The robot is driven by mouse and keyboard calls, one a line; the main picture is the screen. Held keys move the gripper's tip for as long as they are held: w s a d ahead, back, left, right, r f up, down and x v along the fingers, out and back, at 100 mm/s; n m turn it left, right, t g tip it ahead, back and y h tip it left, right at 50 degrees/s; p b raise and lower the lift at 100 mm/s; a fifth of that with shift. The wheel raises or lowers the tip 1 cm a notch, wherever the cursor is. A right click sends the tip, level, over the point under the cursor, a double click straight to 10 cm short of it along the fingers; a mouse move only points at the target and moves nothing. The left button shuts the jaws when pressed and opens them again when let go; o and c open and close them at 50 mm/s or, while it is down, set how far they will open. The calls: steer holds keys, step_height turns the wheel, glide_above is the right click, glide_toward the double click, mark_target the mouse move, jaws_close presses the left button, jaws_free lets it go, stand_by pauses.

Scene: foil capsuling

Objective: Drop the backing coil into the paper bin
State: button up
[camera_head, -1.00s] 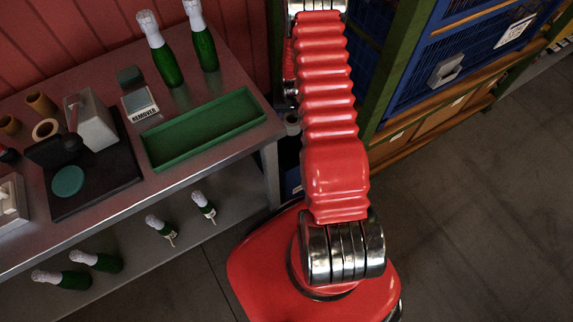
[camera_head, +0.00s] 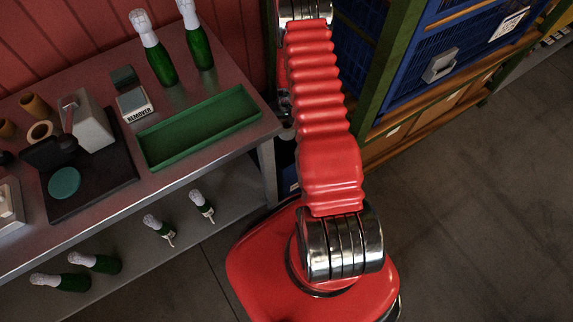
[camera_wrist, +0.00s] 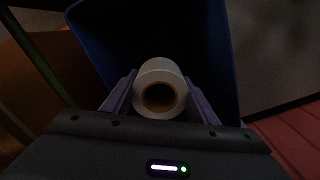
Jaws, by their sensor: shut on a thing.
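The backing coil (camera_wrist: 160,72) is a white roll with a brown core, seen end-on in the wrist view. My gripper (camera_wrist: 159,95) is shut on it, with a purple finger on each side. Behind the coil, the dark blue paper bin (camera_wrist: 232,75) shows its walls and a black interior. The coil overlaps the bin's opening in the picture; its exact height relative to the rim cannot be told. In the head view my arm hides the gripper and the coil, and the bin is mostly hidden beside the bench.
The bench holds a green tray (camera_head: 150,160), a remover box (camera_head: 134,104) and green bottles (camera_head: 199,48). More bottles lie on the lower shelf (camera_head: 200,228). A rack with blue crates (camera_head: 470,40) stands to the right. The floor (camera_head: 470,200) at right is clear.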

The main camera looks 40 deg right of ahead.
steer(key=shift+f, duration=0.25)
steer(key=o, duration=1.2)
steer(key=shift+r, duration=6.85)
